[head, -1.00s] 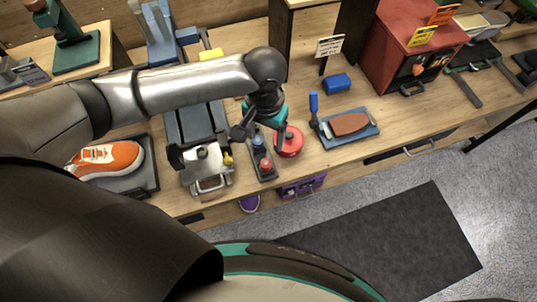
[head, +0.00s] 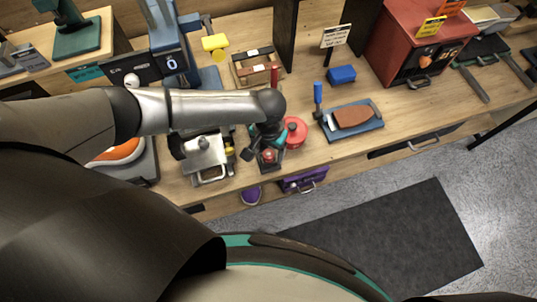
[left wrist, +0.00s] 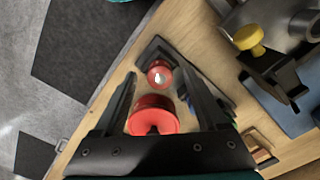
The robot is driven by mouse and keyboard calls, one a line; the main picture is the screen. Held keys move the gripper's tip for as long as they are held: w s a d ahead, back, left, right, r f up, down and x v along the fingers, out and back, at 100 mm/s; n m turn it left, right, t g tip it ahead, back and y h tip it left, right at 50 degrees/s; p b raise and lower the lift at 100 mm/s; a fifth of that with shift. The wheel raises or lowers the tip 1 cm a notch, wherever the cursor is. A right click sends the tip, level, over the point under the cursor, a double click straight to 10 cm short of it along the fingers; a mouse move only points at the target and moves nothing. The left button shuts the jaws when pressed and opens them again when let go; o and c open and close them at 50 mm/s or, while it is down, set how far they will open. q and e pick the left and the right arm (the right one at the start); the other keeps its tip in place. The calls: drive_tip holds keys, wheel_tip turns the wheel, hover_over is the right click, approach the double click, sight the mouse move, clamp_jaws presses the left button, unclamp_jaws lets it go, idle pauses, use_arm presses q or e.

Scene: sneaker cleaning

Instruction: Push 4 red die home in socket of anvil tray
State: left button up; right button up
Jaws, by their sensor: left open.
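The anvil tray (head: 271,167) is a small dark block near the table's front edge. A red die (head: 268,156) stands in its front part; in the left wrist view the die (left wrist: 158,73) shows as a red disc with a bright top. I cannot tell how deep it sits. My left gripper (head: 262,154) is over the tray, and in its wrist view the open fingers (left wrist: 158,78) stand on either side of the red die. No gap closes on it. The rest of the tray is partly hidden by my gripper.
A round red tin (head: 295,132) stands close to the tray's right. A grey metal press (head: 205,157) is close on its left. A blue tray (head: 352,121) with a brown sole lies further right. Bare wood (head: 300,165) lies in front of the tin.

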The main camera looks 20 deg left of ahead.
use_arm(q)
drive_tip(key=shift+f, duration=0.3)
drive_tip(key=shift+c, duration=0.3)
clamp_jaws()
